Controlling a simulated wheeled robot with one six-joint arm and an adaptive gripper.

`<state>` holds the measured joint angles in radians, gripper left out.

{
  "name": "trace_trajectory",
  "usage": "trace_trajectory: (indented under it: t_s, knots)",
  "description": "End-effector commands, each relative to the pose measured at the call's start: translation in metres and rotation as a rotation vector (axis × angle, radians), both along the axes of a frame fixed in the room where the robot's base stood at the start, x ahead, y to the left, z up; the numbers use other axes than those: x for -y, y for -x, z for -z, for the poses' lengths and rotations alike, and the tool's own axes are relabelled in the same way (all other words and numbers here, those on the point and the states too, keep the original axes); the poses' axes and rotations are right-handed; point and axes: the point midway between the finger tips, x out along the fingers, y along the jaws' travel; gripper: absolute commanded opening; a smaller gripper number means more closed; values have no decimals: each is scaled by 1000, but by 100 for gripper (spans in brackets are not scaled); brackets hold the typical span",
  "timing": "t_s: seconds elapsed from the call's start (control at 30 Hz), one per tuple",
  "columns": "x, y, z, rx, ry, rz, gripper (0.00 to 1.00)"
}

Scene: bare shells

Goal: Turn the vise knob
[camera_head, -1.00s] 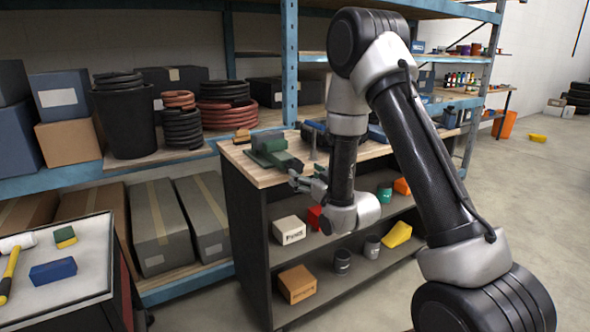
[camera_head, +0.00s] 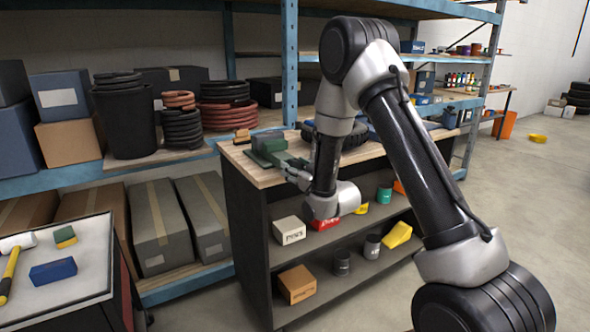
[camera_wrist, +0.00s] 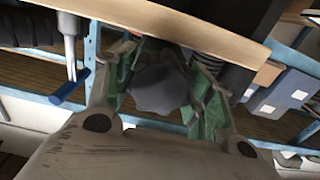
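The green vise (camera_head: 272,151) sits on the wooden top of the workbench (camera_head: 246,169), near its front left corner. My gripper (camera_head: 291,174) is at the bench's front edge, right beside the vise. In the wrist view a grey, lobed knob (camera_wrist: 160,88) lies between the two fingers of my gripper (camera_wrist: 160,100). The fingers are spread, one on each side of the knob, with green surfaces along their inner sides. They look open; any contact with the knob is hard to see. The knob is not clearly visible in the head view.
The bench edge (camera_wrist: 190,27) crosses just beyond the fingers in the wrist view. Shelves under the bench hold a white box (camera_head: 289,230), an orange box (camera_head: 297,284) and mugs. A cart (camera_head: 85,288) with tools stands at left.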

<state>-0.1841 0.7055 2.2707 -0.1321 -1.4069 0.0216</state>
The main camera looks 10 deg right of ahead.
Motion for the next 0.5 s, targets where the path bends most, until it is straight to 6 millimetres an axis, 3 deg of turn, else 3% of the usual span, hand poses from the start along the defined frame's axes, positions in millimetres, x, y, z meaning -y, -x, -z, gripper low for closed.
trace_trajectory:
  t_s: [0.5]
  knots:
    - [0, 0, 0, -35, -107, 1, 30]
